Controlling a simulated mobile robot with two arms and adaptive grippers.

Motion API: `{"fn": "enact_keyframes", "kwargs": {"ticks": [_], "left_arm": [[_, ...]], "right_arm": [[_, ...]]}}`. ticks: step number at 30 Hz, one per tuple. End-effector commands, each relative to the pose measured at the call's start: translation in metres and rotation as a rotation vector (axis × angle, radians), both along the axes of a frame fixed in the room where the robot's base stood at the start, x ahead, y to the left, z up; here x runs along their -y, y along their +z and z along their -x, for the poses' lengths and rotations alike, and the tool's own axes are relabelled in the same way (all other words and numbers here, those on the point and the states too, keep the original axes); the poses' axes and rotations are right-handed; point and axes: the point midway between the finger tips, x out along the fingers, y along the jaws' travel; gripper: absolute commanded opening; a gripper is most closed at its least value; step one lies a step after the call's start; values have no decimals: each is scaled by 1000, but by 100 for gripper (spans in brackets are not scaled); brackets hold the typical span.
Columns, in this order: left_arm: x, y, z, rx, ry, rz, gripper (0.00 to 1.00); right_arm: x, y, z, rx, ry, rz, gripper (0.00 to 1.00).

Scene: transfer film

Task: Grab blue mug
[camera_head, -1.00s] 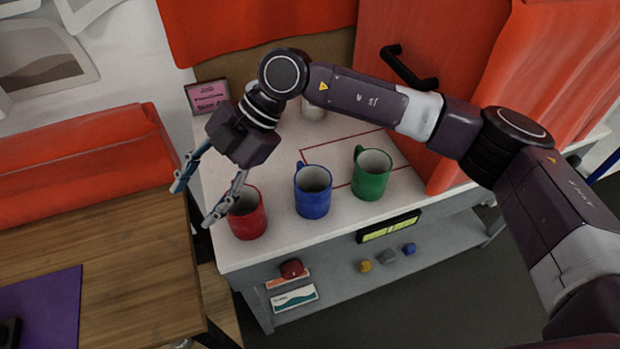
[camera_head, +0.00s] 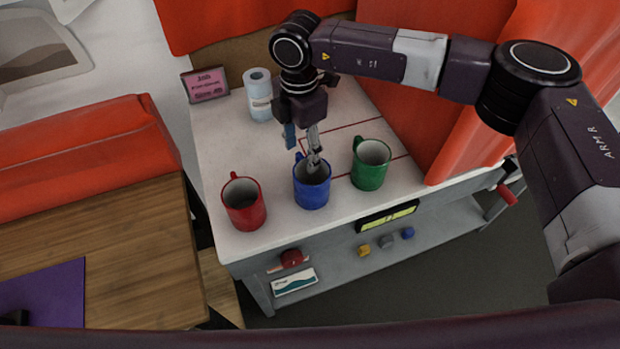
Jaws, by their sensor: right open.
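The blue mug (camera_head: 311,194) stands upright on the white table, between the red mug (camera_head: 244,205) and the green mug (camera_head: 370,166). My right gripper (camera_head: 302,156) is open and points down at the blue mug. One finger shows in front of or over the mug's mouth; the other, blue-tipped, is beside and behind the rim near the handle. I cannot tell whether either finger touches the mug. My left gripper is not in view.
A white roll (camera_head: 259,95) and a pink sign (camera_head: 206,86) stand at the back of the white table (camera_head: 222,152). A wooden desk (camera_head: 120,250) is at the left.

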Motion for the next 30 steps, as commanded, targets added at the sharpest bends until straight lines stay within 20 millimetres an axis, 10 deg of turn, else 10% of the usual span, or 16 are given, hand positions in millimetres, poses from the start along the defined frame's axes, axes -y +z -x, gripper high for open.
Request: {"fn": "enact_keyframes", "kwargs": {"ticks": [17,30], "left_arm": [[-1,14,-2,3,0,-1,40],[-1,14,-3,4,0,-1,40]], "right_arm": [[0,-50,1,-1,2,0,51],[0,-49,1,-1,2,-1,5]]}}
